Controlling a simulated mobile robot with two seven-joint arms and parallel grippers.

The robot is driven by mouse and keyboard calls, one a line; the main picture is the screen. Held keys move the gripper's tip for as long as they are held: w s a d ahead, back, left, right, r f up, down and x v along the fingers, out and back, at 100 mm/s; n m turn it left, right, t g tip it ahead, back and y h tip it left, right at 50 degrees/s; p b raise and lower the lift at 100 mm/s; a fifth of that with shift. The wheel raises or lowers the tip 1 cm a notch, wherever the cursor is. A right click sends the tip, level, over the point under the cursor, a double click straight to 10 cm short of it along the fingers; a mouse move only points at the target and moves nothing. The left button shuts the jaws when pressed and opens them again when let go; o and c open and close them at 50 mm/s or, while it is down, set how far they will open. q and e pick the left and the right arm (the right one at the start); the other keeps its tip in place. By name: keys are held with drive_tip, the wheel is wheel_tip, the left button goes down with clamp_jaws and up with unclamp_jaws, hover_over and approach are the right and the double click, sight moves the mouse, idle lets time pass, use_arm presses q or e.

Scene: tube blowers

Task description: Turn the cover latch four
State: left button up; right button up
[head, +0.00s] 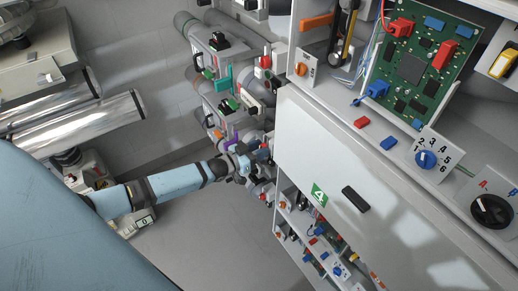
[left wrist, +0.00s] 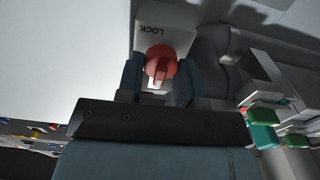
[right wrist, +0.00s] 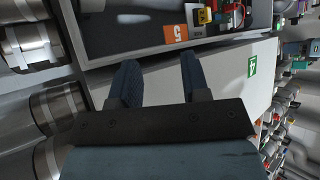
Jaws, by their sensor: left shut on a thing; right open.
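The cover latch is a red round knob (left wrist: 160,64) with a pale pointer mark, on a light plate (left wrist: 168,27) printed LOCK. In the left wrist view it sits between the two fingers of my left gripper (left wrist: 158,80), which is shut on it. In the head view my left gripper (head: 243,163) is at the left edge of the large white cover (head: 340,145), and the latch is hidden or too small to make out there. The cover bears a green label 4 (head: 319,195). My right gripper (right wrist: 157,78) is open and empty.
A black handle (head: 355,198) sits on the cover. A green circuit board (head: 420,65) and a blue numbered dial (head: 426,159) are above it. Valves and pipes (head: 215,75) line the left side. An orange label 5 (right wrist: 176,33) marks an open compartment in the right wrist view.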

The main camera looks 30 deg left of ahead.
use_arm(q)
drive_tip(key=o, duration=0.9)
drive_tip(key=shift+s, duration=0.1)
drive_tip(key=v, duration=1.3)
drive_tip(key=shift+s+a+b, duration=0.2)
drive_tip(key=shift+s+b, duration=0.1)
drive_tip(key=shift+b, duration=0.05)
drive_tip(key=shift+f, duration=0.1)
drive_tip(key=s+d+g+y+p, duration=0.1)
drive_tip(key=s+d+g+p, duration=0.1)
drive_tip(key=s+d, duration=0.5)
drive_tip(key=s+d+r+n+g+y+p, duration=0.1)
drive_tip(key=s+d+p, duration=0.4)
drive_tip(key=d, duration=1)
drive_tip(key=s+g+y, duration=0.1)
drive_tip(key=s+g, duration=0.1)
drive_tip(key=shift+s+r+g+y, duration=0.2)
drive_tip(key=shift+s+g+y, duration=0.1)
drive_tip(key=shift+s, duration=0.05)
